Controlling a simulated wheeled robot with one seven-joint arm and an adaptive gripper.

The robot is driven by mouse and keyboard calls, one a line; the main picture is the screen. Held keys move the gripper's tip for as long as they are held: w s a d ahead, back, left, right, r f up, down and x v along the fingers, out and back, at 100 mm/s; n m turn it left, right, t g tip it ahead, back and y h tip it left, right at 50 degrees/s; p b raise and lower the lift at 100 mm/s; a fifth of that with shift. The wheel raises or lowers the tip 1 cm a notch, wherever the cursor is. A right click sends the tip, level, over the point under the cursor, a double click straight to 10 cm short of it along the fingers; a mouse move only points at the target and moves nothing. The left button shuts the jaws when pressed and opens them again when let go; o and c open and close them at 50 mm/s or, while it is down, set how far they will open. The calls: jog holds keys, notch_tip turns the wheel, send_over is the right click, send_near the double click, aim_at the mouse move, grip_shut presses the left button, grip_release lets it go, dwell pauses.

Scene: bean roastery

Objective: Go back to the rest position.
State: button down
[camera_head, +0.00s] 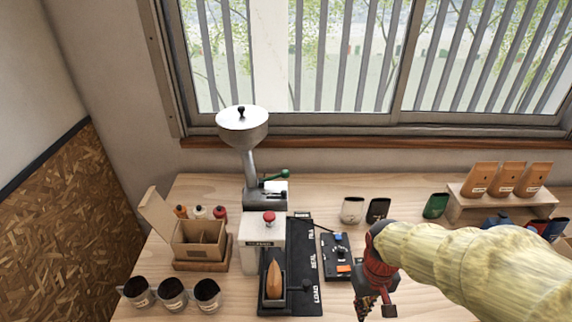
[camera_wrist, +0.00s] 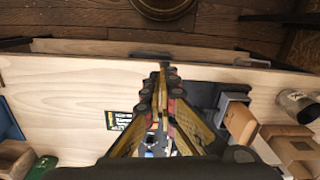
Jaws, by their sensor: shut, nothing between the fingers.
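My gripper (camera_head: 376,306) hangs from my arm in its pale yellow sleeve, at the lower right of middle in the head view. It is over the front part of the wooden table (camera_head: 200,190). In the wrist view my gripper's fingers (camera_wrist: 163,78) run together to a point, shut with nothing between them. The wrist view looks down past the table's edge to a dark plank floor (camera_wrist: 225,22). Whether the gripper touches the table cannot be told.
A machine with a funnel hopper (camera_head: 243,128) stands left of my gripper, with a brown pouch (camera_head: 273,280) at its front. A small dark panel (camera_head: 337,258) lies close to my gripper. An open carton (camera_head: 200,240) and several cups stand left. Pouches on a wooden riser (camera_head: 462,210) stand right.

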jog(key=s+r+m+t+b, duration=0.1)
jog(key=s+r+t+b, duration=0.4)
jog(key=r, duration=0.7)
jog(key=shift+s+r+t+b, duration=0.25)
jog(key=shift+s+t+b, duration=0.15)
jog(key=shift+t+b, duration=0.15)
